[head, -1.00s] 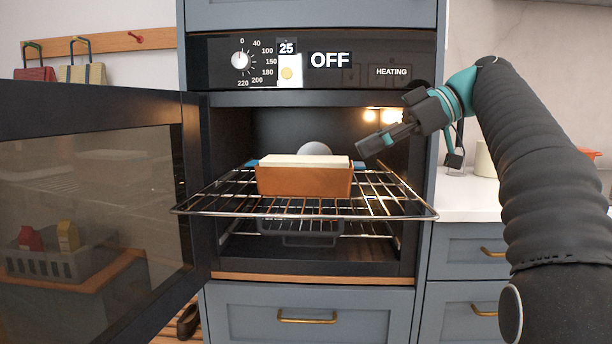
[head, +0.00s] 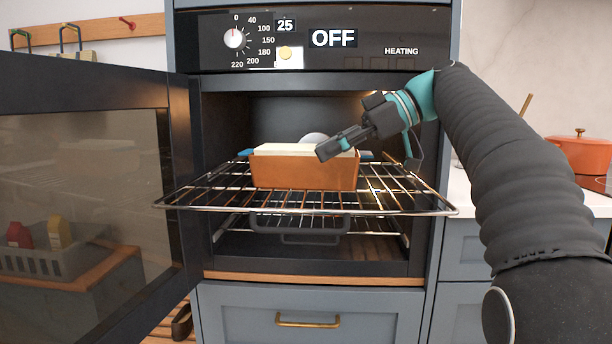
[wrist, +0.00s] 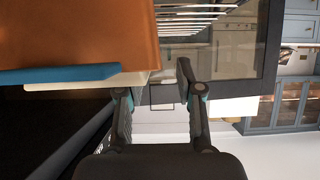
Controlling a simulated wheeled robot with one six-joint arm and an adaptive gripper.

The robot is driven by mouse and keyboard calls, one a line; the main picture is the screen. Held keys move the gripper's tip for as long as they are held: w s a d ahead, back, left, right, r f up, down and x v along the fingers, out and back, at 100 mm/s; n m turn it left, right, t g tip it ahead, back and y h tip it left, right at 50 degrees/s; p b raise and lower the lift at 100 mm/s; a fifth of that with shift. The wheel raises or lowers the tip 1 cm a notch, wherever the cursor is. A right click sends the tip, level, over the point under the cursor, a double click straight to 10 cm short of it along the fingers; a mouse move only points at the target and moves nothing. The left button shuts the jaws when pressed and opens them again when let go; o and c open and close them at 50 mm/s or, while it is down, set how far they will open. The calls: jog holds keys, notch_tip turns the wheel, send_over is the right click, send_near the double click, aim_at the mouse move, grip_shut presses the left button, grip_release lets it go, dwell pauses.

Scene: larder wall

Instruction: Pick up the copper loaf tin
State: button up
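The copper loaf tin (head: 303,174) sits on the pulled-out oven rack (head: 180,206), with a cream-coloured top and blue tabs at its left and right ends. In the wrist view the copper tin (wrist: 80,30) fills the upper left, with a blue tab (wrist: 60,75) along its edge. My gripper (head: 337,147) is at the tin's right part in the head view, in front of its upper right corner. In the wrist view my gripper (wrist: 155,88) has its fingers apart with nothing held between them. I cannot tell whether a finger touches the tin.
The oven door (head: 90,200) stands open at the left. A dark handled pan or tray (head: 300,224) is on a lower level under the rack. The oven panel (head: 320,40) reads OFF. A pale round thing shows behind the tin. An orange pot (head: 582,152) stands on the right counter.

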aim_at(304, 160)
jog(key=shift+w+b+x, duration=0.15)
jog(key=shift+b+x, duration=0.05)
jog(key=shift+x, duration=1.1)
jog(key=shift+w+b+x, duration=0.1)
jog(key=shift+b+x, duration=0.05)
jog(key=shift+x, duration=1.2)
jog(key=shift+r, duration=0.1)
grip_shut()
